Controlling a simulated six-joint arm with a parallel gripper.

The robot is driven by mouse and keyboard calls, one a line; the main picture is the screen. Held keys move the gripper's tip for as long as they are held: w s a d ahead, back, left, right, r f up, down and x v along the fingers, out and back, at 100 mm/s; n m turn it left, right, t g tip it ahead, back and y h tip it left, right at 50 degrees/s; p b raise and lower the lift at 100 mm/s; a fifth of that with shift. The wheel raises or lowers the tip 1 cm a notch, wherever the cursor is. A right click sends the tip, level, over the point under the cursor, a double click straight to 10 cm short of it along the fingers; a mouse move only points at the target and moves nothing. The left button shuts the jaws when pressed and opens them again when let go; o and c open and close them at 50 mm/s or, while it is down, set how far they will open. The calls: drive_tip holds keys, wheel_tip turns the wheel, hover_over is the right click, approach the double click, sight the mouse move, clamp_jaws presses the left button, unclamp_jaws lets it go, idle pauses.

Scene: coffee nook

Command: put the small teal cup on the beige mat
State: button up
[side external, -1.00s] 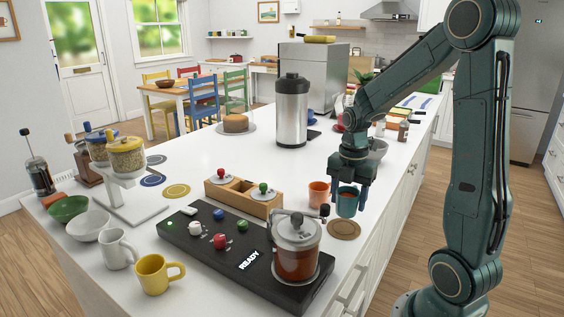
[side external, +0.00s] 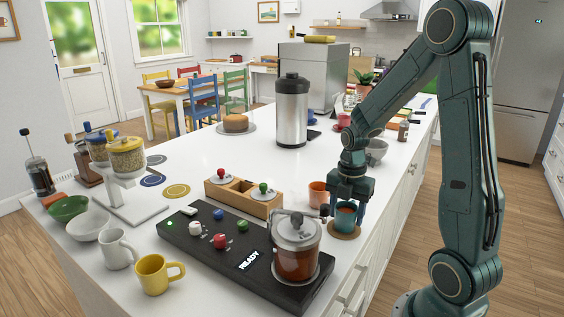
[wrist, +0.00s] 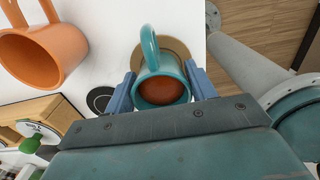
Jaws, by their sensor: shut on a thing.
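The small teal cup (side external: 346,217) is upright and has a reddish-brown inside. My gripper (side external: 347,207) is shut on it, with a finger at each side. The round beige mat (side external: 344,236) lies right under the cup near the counter's edge. In the wrist view the cup (wrist: 150,66) sits between the blue fingers (wrist: 161,92), its handle pointing up the picture. The mat (wrist: 181,50) shows behind it, its near part hidden by the cup. I cannot tell whether the cup's base touches the mat or is just above it.
An orange cup (side external: 318,194) stands close to the left of my gripper. A glass jar (side external: 297,250) on the black console (side external: 190,240) and a wooden box (side external: 238,203) are nearby. The counter's right edge is close.

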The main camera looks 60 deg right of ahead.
drive_tip(key=o, duration=1.2)
drive_tip(key=shift+r, duration=0.1)
wheel_tip(320, 180, up, 12)
drive_tip(key=shift+r, duration=0.1)
drive_tip(key=shift+a, duration=0.15)
drive_tip(key=shift+s+a+r+m+t, duration=0.9)
drive_tip(key=shift+s+a+m, duration=0.55)
drive_tip(key=shift+a+m, duration=1.5)
drive_tip(key=shift+s+a+r+m+t, duration=0.8)
drive_tip(key=shift+s+a+m, duration=0.6)
drive_tip(key=shift+a+m, duration=1.55)
drive_tip(key=shift+s+a+r+m+t, duration=0.65)
drive_tip(key=shift+s+a+m+t, duration=0.65)
drive_tip(key=shift+a+m, duration=1.65)
drive_tip(key=shift+s+d, duration=0.15)
